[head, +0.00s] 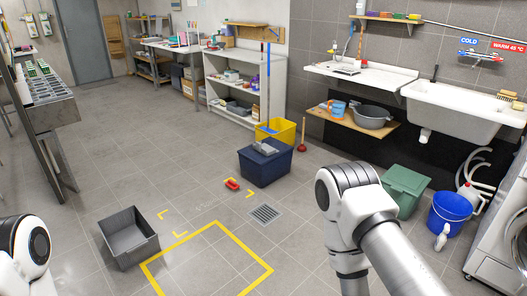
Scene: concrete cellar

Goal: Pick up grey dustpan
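A small grey object, which looks like the grey dustpan (265,148), lies on the lid of a dark blue box (266,168) on the floor, in the middle of the head view. It is too small to make out its handle clearly. My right arm reaches in from the lower right and bends down out of the picture, so its gripper is hidden below the lower edge. Only a joint of my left arm shows at the lower left, and its gripper is out of view. Both arms are well apart from the blue box.
A grey open bin (128,238) stands beside a yellow floor marking (207,262). A red object (232,184) lies before the blue box; a yellow bucket (282,131) and plunger (301,146) stand behind. A green bin (405,188) and blue bucket (449,213) stand right.

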